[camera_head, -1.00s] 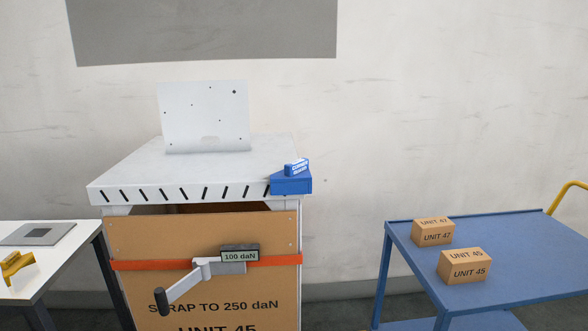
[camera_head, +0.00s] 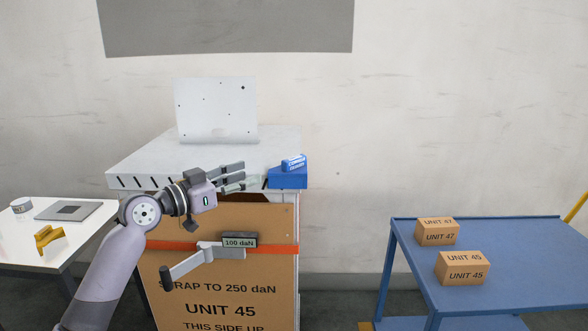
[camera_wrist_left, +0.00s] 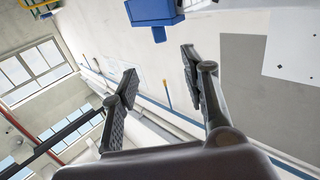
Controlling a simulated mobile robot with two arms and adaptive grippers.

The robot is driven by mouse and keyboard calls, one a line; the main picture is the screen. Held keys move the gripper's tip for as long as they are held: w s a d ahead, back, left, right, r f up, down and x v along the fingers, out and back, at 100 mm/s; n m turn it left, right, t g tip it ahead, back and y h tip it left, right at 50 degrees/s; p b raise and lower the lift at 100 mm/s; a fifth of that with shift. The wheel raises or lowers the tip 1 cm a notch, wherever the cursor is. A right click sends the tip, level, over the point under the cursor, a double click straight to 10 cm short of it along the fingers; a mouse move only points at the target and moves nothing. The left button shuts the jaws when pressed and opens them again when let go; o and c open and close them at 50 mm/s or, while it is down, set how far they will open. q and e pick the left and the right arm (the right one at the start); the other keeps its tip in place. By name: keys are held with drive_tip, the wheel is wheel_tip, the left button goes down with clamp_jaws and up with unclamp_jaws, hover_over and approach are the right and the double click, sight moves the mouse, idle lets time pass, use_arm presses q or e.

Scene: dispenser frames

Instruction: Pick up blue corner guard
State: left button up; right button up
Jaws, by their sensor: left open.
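The blue corner guard (camera_head: 287,178) sits on the front right corner of the white dispenser top (camera_head: 160,158), with a white-lettered label on its raised part. It also shows at the top of the left wrist view (camera_wrist_left: 152,10), ahead of the fingers. My left gripper (camera_head: 243,176) is open and empty, just left of the guard, with its fingers pointing right toward it. A gap remains between fingertips and guard. In the left wrist view the two dark fingers (camera_wrist_left: 158,68) stand apart with nothing between them. My right gripper is in neither view.
A strapped carton (camera_head: 225,300) with a tensioner handle (camera_head: 190,266) stands under the dispenser top. A blue cart (camera_head: 510,275) with two small boxes is at right. A white table (camera_head: 85,235) with a yellow part (camera_head: 49,239) is at left. Space above the guard is clear.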

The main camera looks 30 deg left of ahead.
use_arm(q)
drive_tip(key=p, duration=0.4)
approach(293, 158)
drive_tip(key=x, duration=0.5)
drive_tip(key=shift+w+f, duration=0.15)
drive_tip(key=p+x, duration=0.3)
drive_tip(key=x, duration=0.1)
drive_tip(key=shift+w, duration=0.4)
drive_tip(key=shift+w+d+f, duration=0.1)
drive_tip(key=shift+w+d, duration=0.05)
drive_tip(key=shift+w, duration=0.2)
drive_tip(key=shift+s, duration=0.1)
drive_tip(key=shift+c, duration=1.4)
clamp_jaws()
